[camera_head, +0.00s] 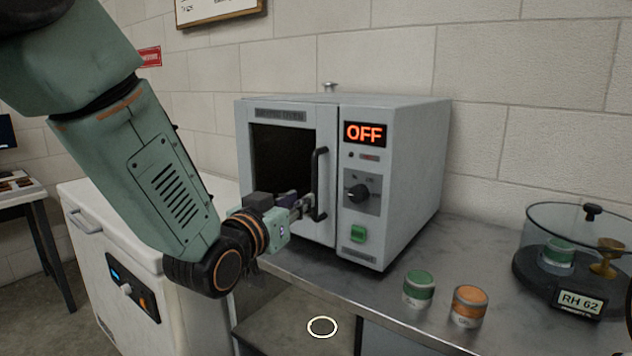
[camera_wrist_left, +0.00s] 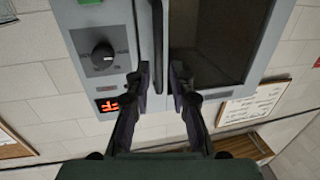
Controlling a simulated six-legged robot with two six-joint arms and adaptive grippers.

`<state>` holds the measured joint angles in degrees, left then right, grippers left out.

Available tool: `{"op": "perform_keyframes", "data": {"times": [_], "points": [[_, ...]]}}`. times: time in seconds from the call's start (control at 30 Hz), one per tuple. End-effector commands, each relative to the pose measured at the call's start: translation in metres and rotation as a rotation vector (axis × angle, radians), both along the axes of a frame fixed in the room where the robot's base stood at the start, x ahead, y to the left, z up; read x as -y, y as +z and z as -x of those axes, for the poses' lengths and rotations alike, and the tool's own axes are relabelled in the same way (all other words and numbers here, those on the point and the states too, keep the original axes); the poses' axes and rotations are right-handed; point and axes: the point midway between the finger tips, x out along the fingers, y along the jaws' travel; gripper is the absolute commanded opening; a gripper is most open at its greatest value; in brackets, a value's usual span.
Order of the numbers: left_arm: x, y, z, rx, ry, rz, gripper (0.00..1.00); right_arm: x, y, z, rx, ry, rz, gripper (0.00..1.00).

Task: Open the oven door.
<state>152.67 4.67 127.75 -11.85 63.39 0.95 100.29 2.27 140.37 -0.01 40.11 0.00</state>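The oven (camera_head: 410,150) is a grey box on the counter, its display reading OFF. Its door (camera_head: 255,215) looks shut, with a dark window. A dark vertical bar handle (camera_head: 321,185) is on the door's right side; the handle also shows in the wrist view (camera_wrist_left: 157,30). My left gripper (camera_head: 307,205) is at the lower part of the handle. In the left wrist view its two fingers (camera_wrist_left: 162,78) are apart, with the handle between their tips and a gap beside it. I cannot tell whether a finger touches it. My right gripper is not visible.
On the counter (camera_head: 470,255), right of the oven, stand a green-banded jar (camera_head: 418,289) and an orange-banded jar (camera_head: 468,306). A clear-covered round case (camera_head: 535,275) labelled RH 62 is farther right. A white chest (camera_head: 85,225) stands left of the oven.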

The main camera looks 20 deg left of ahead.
Motion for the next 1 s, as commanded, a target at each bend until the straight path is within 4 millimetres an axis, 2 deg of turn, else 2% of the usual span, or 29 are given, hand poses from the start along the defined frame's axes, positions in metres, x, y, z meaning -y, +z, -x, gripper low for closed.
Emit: {"op": "perform_keyframes", "data": {"times": [0.07,0.17,0.6,0.8,1.0], "points": [[0.001,0.011,-0.001,0.025,-0.002,0.0,0.22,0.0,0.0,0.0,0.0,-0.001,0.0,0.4],[0.003,0.013,-0.007,0.032,0.0,-0.001,0.22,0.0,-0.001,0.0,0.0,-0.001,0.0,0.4],[0.015,0.011,-0.065,0.027,-0.002,0.0,0.22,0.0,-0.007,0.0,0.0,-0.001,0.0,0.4],[0.016,0.011,-0.076,0.026,-0.003,0.0,0.22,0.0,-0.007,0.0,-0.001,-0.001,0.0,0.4],[0.016,0.011,-0.077,0.026,-0.003,0.001,0.22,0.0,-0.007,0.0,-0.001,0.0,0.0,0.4]]}}
